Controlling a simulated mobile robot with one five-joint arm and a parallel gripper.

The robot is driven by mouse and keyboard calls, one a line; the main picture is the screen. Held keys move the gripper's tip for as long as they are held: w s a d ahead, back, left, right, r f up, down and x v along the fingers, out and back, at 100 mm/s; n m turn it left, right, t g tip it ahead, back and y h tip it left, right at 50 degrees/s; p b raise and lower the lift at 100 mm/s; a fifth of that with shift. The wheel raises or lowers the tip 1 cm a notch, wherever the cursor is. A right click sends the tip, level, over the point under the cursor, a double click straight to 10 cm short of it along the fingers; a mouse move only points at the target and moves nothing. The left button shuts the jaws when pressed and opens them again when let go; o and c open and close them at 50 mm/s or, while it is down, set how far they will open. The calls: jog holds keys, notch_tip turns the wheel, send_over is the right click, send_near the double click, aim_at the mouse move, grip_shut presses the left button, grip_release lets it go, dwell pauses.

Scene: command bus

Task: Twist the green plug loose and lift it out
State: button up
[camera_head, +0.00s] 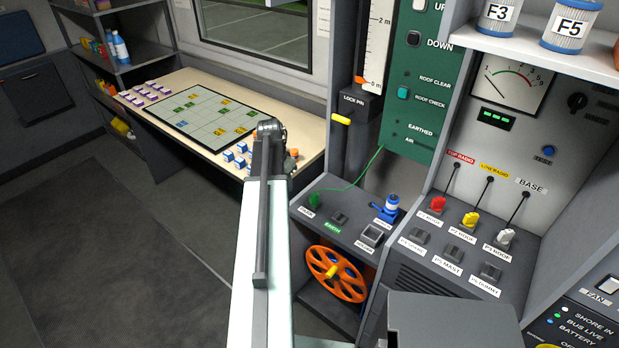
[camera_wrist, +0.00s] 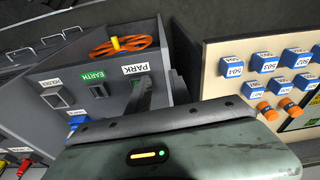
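The green plug (camera_head: 314,200) stands in the socket marked PARK, at the left end of the grey sloping panel (camera_head: 345,207). A thin green cable runs from it up to the green board. In the wrist view the PARK label (camera_wrist: 137,69) and the EARTH label (camera_wrist: 93,76) show, but the plug is mostly hidden. My gripper (camera_wrist: 146,95) shows there as a narrow dark finger by the PARK label, behind a large grey-green housing. I cannot tell whether it touches the plug.
An EARTH socket (camera_head: 339,218), a blue plug (camera_head: 388,208) and a grey holder (camera_head: 370,236) share the panel. An orange reel (camera_head: 336,273) sits below. A desk (camera_head: 302,138) with blue blocks is at the left. Red, yellow and white plugs stand on the right panel.

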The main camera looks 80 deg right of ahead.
jog(key=m, duration=0.2)
send_near(313, 195)
jog(key=shift+d+f, duration=0.15)
jog(key=shift+f, duration=0.3)
jog(key=f+b, duration=0.3)
jog(key=d+f+b, duration=0.1)
jog(key=f+b, duration=0.2)
jog(key=s+f+b, duration=0.1)
jog(key=f+b, duration=0.1)
jog(key=f, duration=0.1)
jog(key=shift+d+b, duration=0.2)
jog(key=shift+b, duration=0.2)
jog(key=shift+r, duration=0.1)
grip_shut()
